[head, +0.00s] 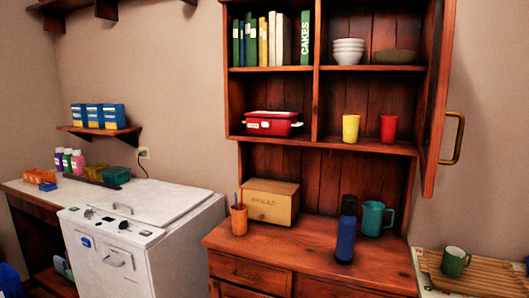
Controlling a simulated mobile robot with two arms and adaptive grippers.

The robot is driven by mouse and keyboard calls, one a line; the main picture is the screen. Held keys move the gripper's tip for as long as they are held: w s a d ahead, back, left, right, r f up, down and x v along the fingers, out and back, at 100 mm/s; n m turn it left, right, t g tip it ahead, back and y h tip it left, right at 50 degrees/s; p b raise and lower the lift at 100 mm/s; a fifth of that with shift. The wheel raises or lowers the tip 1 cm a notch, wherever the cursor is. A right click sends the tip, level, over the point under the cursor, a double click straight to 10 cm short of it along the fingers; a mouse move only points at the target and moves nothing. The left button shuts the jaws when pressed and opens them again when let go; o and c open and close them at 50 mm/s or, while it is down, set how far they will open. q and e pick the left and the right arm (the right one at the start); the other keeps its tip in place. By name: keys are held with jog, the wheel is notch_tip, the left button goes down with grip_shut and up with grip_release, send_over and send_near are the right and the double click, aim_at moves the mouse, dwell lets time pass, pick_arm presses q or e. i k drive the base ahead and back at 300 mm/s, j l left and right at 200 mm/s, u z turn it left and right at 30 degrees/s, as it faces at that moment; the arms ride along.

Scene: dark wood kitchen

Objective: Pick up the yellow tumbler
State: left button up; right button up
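The yellow tumbler (350,128) stands upright on the lower shelf (365,146) of the open wooden hutch, in its right compartment. A red tumbler (388,128) stands to its right with a small gap between them. Neither of my grippers shows in the head view, so their state cannot be seen.
The hutch door (440,100) stands open at the right, with a brass handle (453,138). A red pot (271,123) is in the left compartment. Below, a blue bottle (346,230), teal mug (374,218), box (270,203) and orange cup (239,219) stand on the counter.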

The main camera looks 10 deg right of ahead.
aim_at(352, 123)
jog(key=l+z, duration=0.25)
jog(key=z, duration=0.15)
jog(key=i+l+z, duration=0.1)
jog(key=z, duration=0.25)
jog(key=i+l+z, duration=0.1)
jog(key=l+z, duration=0.3)
jog(key=j, duration=0.1)
